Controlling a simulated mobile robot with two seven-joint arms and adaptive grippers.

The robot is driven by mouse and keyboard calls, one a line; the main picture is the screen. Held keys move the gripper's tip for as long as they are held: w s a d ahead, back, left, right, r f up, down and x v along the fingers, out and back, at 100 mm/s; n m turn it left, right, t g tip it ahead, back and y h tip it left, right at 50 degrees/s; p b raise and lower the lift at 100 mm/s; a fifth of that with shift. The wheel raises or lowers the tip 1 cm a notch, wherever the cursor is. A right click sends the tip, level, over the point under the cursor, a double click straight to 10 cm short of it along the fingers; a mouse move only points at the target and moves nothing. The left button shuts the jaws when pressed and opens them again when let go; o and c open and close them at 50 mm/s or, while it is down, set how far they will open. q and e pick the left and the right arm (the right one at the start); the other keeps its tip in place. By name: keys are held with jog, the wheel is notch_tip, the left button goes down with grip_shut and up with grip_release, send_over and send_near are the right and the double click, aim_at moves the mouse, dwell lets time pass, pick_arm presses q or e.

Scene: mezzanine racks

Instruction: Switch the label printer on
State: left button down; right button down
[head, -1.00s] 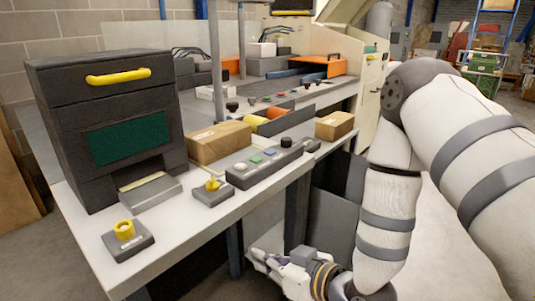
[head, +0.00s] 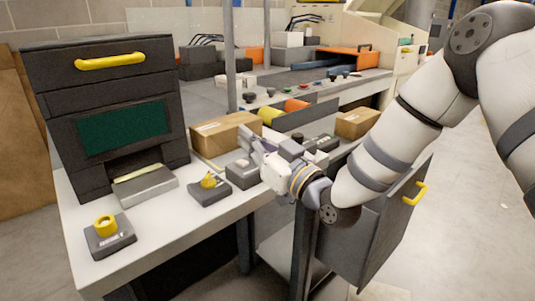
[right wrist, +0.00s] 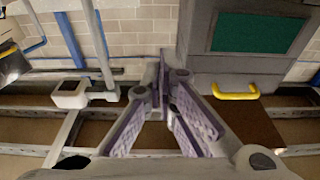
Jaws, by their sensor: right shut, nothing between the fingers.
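A dark grey machine, apparently the label printer (head: 55,80), stands at the left of the white bench with a dark green screen (head: 124,128) and a yellow handle (head: 110,61). In front of it are a grey box with a round yellow knob (head: 106,226) and a grey box with a yellow lever switch (head: 209,181). Which control belongs to the machine I cannot tell. My right gripper (head: 250,145) is shut and empty, above the grey button panel, right of the lever switch and apart from it. It also shows in the right wrist view (right wrist: 162,75). My left gripper is out of view.
A cardboard box (head: 226,131) lies behind my right gripper, and another (head: 358,124) lies farther right. A metal post (head: 229,60) rises behind the first box. The button panel (head: 241,174) is partly hidden by my gripper. A dark drawer (head: 385,230) stands out under the bench.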

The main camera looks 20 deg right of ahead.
aim_at(253, 172)
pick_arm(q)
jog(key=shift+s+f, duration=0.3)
pick_arm(e)
jog(key=f, duration=0.4)
jog(key=shift+s+d, duration=0.15)
jog(key=shift+s, duration=0.15)
